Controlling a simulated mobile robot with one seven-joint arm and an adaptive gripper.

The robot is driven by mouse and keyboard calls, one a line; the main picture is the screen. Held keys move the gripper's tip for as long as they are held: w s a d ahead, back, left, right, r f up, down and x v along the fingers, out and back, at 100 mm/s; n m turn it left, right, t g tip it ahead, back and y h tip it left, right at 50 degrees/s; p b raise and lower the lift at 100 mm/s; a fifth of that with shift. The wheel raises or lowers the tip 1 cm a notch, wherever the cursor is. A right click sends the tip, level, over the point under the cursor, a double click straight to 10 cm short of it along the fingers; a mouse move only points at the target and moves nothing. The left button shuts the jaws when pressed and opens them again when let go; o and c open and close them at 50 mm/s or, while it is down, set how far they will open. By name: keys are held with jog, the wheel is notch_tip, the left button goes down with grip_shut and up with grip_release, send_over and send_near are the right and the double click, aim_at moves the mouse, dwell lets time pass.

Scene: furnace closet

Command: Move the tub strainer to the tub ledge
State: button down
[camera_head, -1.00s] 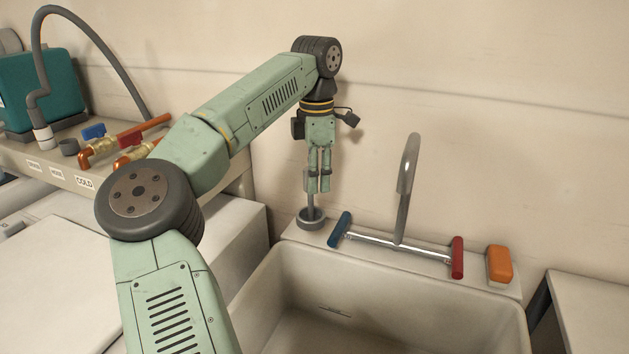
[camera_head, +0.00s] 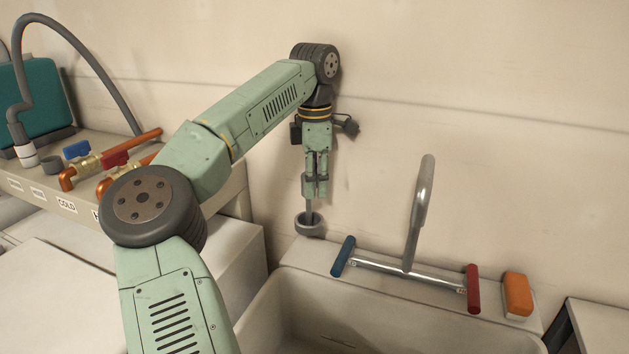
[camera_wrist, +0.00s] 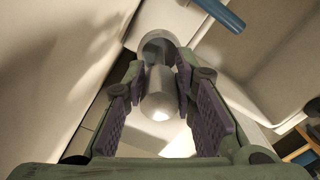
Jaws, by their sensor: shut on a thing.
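My gripper (camera_head: 315,190) points down and is shut on the grey stem of the tub strainer. In the wrist view the pale rounded stem top (camera_wrist: 160,98) sits between the dark finger pads. The tub strainer's grey ring-shaped end (camera_head: 309,225) hangs below the fingers, and part of it shows in the wrist view (camera_wrist: 158,47). The tub ledge (camera_head: 312,256) runs along the back of the tub, under the faucet. The strainer appears just above the ledge's left back corner, apart from it. The exact gap is hard to tell.
On the ledge stand a faucet with a blue handle (camera_head: 343,256), a tall spout (camera_head: 419,215) and a red handle (camera_head: 473,289), then an orange block (camera_head: 517,294). The wall is close behind. A shelf with pipe valves (camera_head: 95,166) stands left.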

aim_at(314, 219)
jog(key=shift+f+b, duration=1.15)
jog(key=shift+f, duration=2.1)
jog(key=shift+f, duration=0.6)
jog(key=c, duration=1.2)
grip_release()
jog(key=shift+c, duration=0.2)
notch_tip(314, 219, up, 12)
jog(key=shift+r, duration=0.1)
